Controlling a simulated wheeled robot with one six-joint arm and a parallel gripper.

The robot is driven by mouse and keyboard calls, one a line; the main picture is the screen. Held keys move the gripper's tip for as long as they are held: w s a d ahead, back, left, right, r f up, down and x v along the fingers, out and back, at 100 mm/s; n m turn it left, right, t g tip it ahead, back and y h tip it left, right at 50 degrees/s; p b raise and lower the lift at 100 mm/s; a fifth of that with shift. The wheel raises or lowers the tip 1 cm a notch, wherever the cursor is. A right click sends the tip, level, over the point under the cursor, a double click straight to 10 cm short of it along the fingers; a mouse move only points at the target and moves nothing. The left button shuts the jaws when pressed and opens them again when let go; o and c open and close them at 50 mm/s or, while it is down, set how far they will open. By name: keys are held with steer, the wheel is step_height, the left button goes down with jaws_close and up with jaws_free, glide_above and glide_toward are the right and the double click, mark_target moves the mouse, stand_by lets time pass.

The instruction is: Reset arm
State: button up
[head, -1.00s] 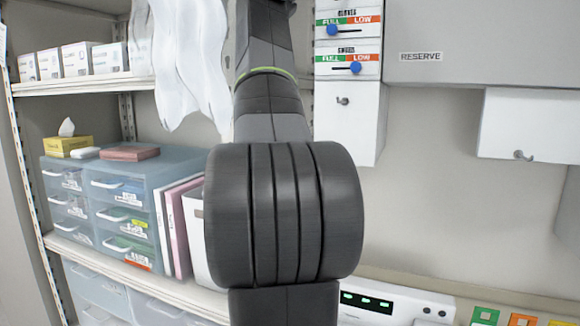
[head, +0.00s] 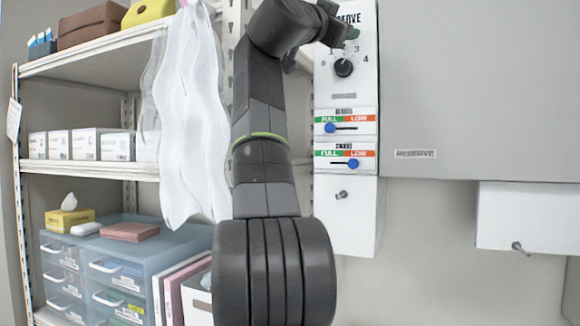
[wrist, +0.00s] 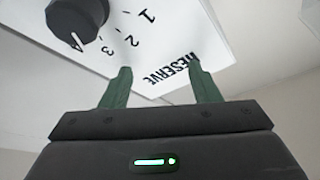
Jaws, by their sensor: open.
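My gripper (wrist: 160,80) is open and empty in the wrist view, with two green fingers spread apart. In the head view the arm reaches up, and its end with the gripper (head: 350,34) is small and partly hidden at the top of the white RESERVE panel (head: 330,95). A black dial knob (head: 343,67) with numbers around it sits just below the gripper there.
Two sliders with FULL and LOW labels, an upper one (head: 330,128) and a lower one (head: 352,163), sit below the dial. A grey cabinet (head: 470,90) is on the right. Shelves (head: 90,168) with boxes, drawers (head: 130,262) and a hanging white sheet (head: 185,130) are on the left.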

step_height(320, 180, down, 10)
steer(key=b, duration=0.5)
steer(key=shift+r+b, duration=0.25)
steer(key=shift+b, duration=0.15)
steer(key=shift+s+r+n+p, duration=0.1)
steer(key=shift+r+n+p, duration=0.2)
steer(key=shift+p, duration=0.15)
steer(key=n, duration=0.1)
steer(key=n+t+p, duration=0.1)
steer(key=shift+d+r+n+y, duration=0.1)
steer(key=shift+d+n+y, duration=0.1)
steer(key=shift+n+y, duration=0.2)
steer(key=n+t+y+p, duration=0.1)
steer(key=n+p, duration=0.2)
steer(key=n+t+y+p, duration=0.1)
steer(key=n+y+p, duration=0.1)
steer(key=n+p, duration=0.1)
steer(key=shift+s+d+p, duration=0.1)
steer(key=shift+p, duration=0.2)
steer(key=b, duration=0.7)
glide_toward(342, 65)
steer(key=shift+n, duration=0.3)
steer(key=shift+f+v, duration=0.2)
steer(key=shift+v, duration=0.95)
steer(key=shift+f+v, duration=0.2)
steer(key=shift+v, duration=0.95)
steer(key=shift+w, duration=0.2)
